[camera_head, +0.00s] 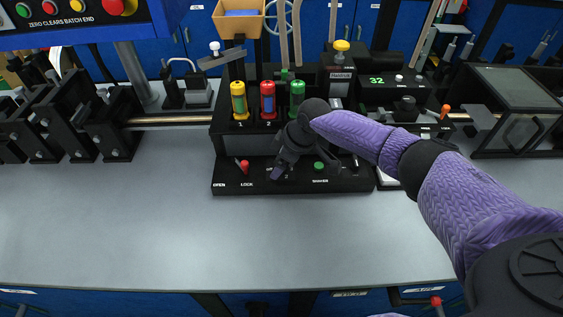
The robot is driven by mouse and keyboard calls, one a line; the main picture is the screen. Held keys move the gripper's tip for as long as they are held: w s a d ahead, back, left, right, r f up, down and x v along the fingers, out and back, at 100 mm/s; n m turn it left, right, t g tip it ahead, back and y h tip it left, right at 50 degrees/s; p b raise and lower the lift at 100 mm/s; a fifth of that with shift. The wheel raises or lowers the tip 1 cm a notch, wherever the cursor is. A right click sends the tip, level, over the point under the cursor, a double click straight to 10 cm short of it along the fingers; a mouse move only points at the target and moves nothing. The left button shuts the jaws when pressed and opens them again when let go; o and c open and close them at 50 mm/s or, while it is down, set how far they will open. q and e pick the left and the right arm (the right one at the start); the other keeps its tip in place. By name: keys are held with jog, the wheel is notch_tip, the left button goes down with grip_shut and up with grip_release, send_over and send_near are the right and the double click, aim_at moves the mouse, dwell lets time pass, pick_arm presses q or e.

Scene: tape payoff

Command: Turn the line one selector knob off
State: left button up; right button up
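The black control panel (228,187) lies along the front of the machine on the bench, with "OPEN" and "LOCK" lettering at its left. A small red control (245,167) stands near "LOCK" and a green button (319,166) sits farther right. My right gripper (279,172) reaches down over the panel between these two, its fingers close to the panel top. The gripper hides this part of the panel, so I cannot pick out the line one selector knob or tell whether the fingers touch it. My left gripper is out of view.
Yellow (239,100), red (267,99) and green (296,96) cylinders stand just behind the panel. A box with a green "32" display (378,80) is at the right. Black fixtures (75,120) stand at the left. The grey bench front (200,240) is clear.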

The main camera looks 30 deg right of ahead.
grip_shut()
jog(key=shift+r, duration=0.1)
